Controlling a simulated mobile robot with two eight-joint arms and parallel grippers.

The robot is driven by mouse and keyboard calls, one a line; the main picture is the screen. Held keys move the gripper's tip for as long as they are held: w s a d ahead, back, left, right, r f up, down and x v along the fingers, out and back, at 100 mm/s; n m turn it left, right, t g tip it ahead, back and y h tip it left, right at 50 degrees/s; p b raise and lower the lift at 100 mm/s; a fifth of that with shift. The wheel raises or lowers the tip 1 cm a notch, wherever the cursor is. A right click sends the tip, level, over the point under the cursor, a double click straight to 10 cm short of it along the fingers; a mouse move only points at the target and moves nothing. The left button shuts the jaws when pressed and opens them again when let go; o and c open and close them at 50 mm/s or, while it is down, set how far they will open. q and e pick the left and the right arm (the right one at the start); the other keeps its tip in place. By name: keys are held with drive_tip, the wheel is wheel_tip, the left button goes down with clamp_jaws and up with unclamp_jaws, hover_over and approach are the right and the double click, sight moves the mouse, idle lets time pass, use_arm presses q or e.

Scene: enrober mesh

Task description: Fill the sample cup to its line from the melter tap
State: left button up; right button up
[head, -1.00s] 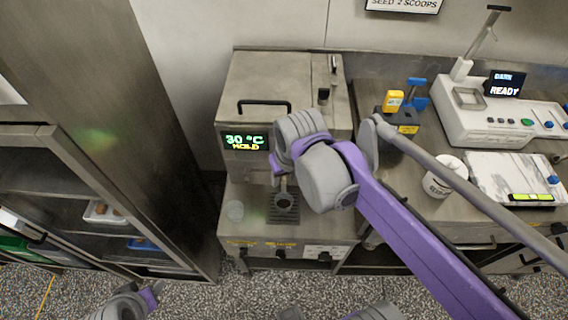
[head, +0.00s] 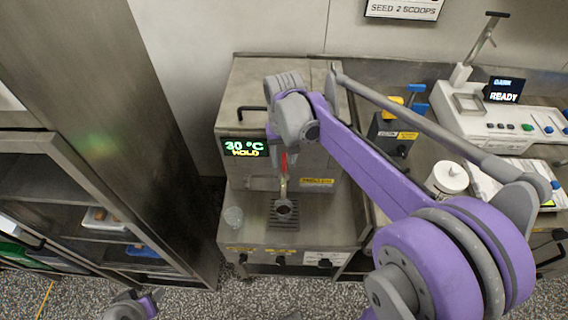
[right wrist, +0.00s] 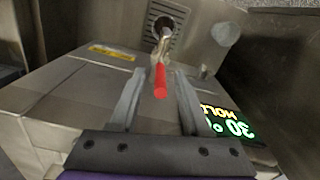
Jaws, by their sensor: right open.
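The melter (head: 232,103) is a steel box with a lit "30 °C HOLD" display. Its tap, with a red handle (head: 284,163), hangs at the front above a slotted drip grate (head: 284,224). A small clear cup (head: 233,216), which looks like the sample cup, stands left of the grate. It also shows in the right wrist view (right wrist: 225,33); its line and contents cannot be made out. My right gripper (right wrist: 159,73) is open, with the red handle (right wrist: 160,82) appearing between its fingers; contact is not visible. In the head view my wrist hides the fingers.
A white lidded tub (head: 447,180) and a dark holder (head: 390,135) with yellow and blue tools stand to the right. A white machine (head: 500,115) reading "READY" is farther right. An open steel rack (head: 60,190) stands left.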

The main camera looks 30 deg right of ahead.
drive_tip(key=shift+f, duration=1.3)
clamp_jaws()
idle(0.5)
